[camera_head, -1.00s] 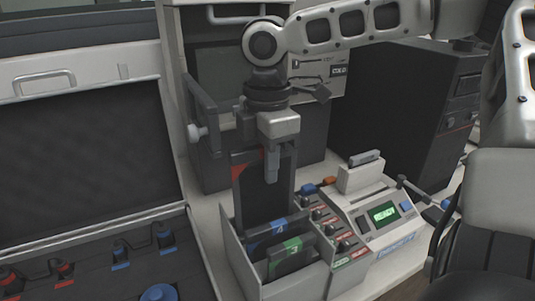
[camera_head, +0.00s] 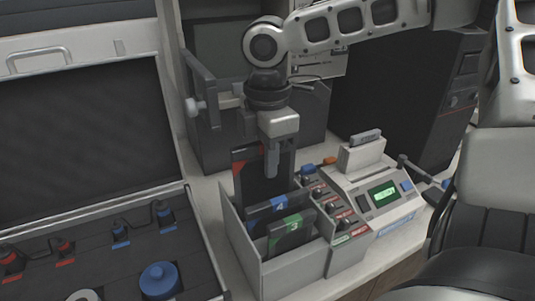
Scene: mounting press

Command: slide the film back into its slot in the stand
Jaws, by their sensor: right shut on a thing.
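The film (camera_head: 250,180) is a dark flat plate with a red corner mark, upright. My right gripper (camera_head: 271,162) is shut on its upper edge, pointing down. The film is at the rear of the grey stand (camera_head: 296,272), with its lower part hidden behind the stand's contents, so I cannot see how it meets the slot. In front of it in the stand are a film with a blue label (camera_head: 266,209) and one with a green label (camera_head: 290,232). My left gripper is not in view.
A panel with knobs (camera_head: 335,215) and a device with a green display (camera_head: 383,194) adjoin the stand on the right. A large open-lidded case with a blue knob (camera_head: 159,280) lies at the left. A dark cabinet (camera_head: 405,105) stands behind.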

